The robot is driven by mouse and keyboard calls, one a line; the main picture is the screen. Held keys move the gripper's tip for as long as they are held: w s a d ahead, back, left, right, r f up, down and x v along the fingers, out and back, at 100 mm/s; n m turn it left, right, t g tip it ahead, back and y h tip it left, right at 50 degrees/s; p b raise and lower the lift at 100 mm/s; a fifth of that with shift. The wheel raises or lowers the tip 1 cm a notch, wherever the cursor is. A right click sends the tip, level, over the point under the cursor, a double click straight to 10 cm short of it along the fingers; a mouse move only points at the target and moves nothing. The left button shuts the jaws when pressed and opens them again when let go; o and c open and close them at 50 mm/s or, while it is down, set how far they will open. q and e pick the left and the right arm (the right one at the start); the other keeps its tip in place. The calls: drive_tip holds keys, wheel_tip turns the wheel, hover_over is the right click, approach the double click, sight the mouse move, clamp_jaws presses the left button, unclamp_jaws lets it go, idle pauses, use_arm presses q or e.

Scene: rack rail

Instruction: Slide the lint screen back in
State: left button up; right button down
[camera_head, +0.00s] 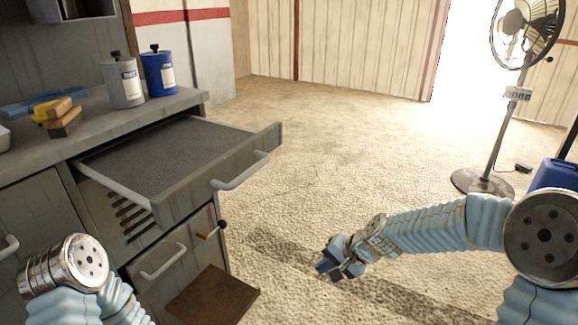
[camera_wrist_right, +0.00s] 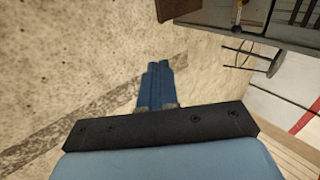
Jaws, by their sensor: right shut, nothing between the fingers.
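The lint screen (camera_head: 180,147) is a wide drawer-like tray with a dark mesh surface, pulled out of the grey cabinet just under its worktop. Its front panel (camera_head: 222,178) carries a pale bar handle (camera_head: 241,171). My right gripper (camera_head: 328,266) is shut and empty, over the floor to the right of and lower than the handle, not touching it. In the right wrist view its blue fingers (camera_wrist_right: 158,84) are together. My left arm shows at the lower left, but its gripper is not in view.
A brown panel (camera_head: 213,296) juts out low at the cabinet. A fan (camera_head: 487,180) stands at right. The middle floor is clear.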

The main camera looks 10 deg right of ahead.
wheel_tip(320, 180, up, 29)
drive_tip(key=s+t+y+b, duration=0.2)
drive_tip(key=t+y+b, duration=0.1)
drive_tip(key=y, duration=0.2)
drive_tip(key=a+r+p+x, duration=0.1)
drive_tip(key=r+p+x, duration=0.1)
drive_tip(key=x, duration=1)
drive_tip(key=shift+w+a+r, duration=0.25)
drive_tip(key=shift+w+a, duration=0.05)
drive_tip(key=shift+w, duration=0.2)
